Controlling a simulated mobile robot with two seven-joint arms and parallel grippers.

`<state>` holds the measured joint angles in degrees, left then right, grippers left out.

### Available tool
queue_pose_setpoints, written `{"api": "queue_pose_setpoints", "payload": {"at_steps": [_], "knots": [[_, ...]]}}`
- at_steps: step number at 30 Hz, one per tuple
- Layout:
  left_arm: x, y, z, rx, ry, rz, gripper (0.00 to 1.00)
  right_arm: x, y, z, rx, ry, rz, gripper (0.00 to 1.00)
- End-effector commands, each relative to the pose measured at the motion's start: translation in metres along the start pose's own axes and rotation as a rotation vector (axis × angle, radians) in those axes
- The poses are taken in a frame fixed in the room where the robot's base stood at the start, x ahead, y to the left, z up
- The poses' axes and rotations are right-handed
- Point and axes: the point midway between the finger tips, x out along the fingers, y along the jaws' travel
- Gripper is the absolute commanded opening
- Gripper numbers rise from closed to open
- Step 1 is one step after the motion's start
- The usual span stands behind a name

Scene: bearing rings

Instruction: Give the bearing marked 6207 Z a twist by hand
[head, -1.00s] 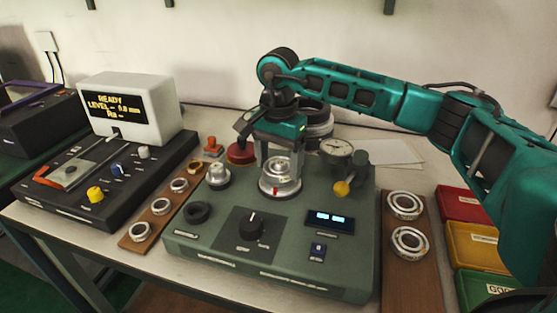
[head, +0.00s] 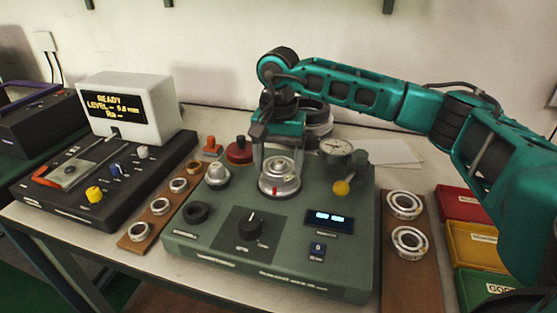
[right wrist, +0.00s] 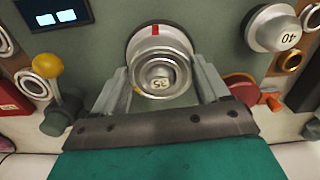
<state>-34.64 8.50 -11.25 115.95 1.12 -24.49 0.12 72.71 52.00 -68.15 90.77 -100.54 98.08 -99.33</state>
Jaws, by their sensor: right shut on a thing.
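A metal bearing ring (head: 279,166) sits on the round silver spindle (head: 279,190) of the green tester (head: 340,265). My right gripper (head: 278,170) points straight down over it and is shut on the ring, one finger on each side. In the right wrist view the bearing (right wrist: 160,62) lies between the fingers, around a hub marked 35, and a red mark shows on the spindle base (right wrist: 155,30). The 6207 Z marking is not readable. Two more bearings, a back one (head: 404,205) and a front one (head: 409,242), lie on the right board. My left gripper is out of view.
A red button (head: 239,150) and a silver hub (head: 217,175) stand left. Coloured bins (head: 475,245) are at the right.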

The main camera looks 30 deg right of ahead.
Motion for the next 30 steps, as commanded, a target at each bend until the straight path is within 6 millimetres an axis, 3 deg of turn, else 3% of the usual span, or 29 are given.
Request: {"api": "queue_pose_setpoints", "payload": {"at_steps": [9,10,17,26,30], "knots": [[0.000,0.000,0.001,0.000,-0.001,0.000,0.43,-0.001,0.000,0.000,-0.074,0.001,-0.001,0.30],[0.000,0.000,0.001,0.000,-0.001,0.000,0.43,-0.001,0.000,0.000,-0.073,0.001,-0.001,0.78],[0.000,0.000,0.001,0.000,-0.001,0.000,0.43,0.000,0.000,0.000,-0.072,0.000,-0.001,1.00],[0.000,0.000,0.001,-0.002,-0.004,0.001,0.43,0.000,0.000,0.000,-0.071,0.000,0.000,1.00],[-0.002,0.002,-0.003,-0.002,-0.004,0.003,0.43,-0.020,0.000,0.000,-0.071,0.002,-0.003,1.00]]}}
